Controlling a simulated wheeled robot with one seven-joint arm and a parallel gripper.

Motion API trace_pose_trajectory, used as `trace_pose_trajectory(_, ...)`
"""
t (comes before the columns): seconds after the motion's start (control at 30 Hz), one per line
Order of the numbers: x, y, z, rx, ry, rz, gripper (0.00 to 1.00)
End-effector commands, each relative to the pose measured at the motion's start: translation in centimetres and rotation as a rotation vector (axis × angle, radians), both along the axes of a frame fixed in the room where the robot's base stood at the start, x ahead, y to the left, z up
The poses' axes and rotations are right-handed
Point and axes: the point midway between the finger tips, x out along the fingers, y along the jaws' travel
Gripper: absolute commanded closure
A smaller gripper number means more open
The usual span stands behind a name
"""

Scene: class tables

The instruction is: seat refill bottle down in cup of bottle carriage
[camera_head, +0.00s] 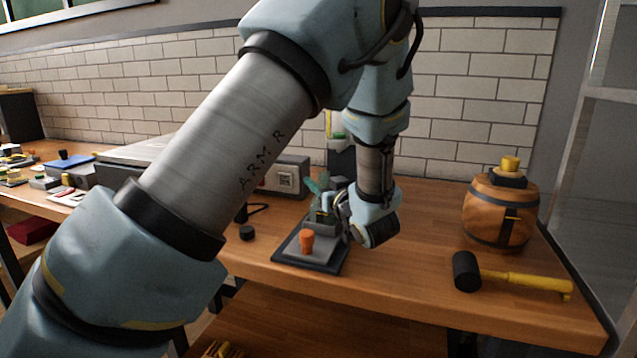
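The bottle carriage (290,253) looks to be the dark flat plate on the table with a grey block and an orange knob (307,240) on it. A small teal, partly see-through thing (318,186), perhaps the refill bottle, shows just above the grey block, left of my gripper. My gripper (338,212) is low over the right side of the carriage, its fingers pointing left. The fingers are small and partly covered, so I cannot tell whether they hold the teal thing. The cup and the bottle's lower end cannot be made out.
A grey box (288,178) is behind my arm. Small items crowd the far left. The table between carriage and mallet is clear.

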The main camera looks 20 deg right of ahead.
Motion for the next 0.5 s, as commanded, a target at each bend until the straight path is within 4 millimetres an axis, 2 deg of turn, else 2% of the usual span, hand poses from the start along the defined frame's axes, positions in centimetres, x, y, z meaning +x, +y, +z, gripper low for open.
trace_pose_trajectory(0.03, 0.01, 0.00, 0.05, 0.000, 0.000, 0.000, 0.56)
trace_pose_trajectory(0.23, -0.01, 0.00, 0.02, 0.000, 0.000, 0.000, 0.34)
trace_pose_trajectory(0.5, -0.18, -0.02, -0.09, 0.001, 0.002, -0.001, 0.34)
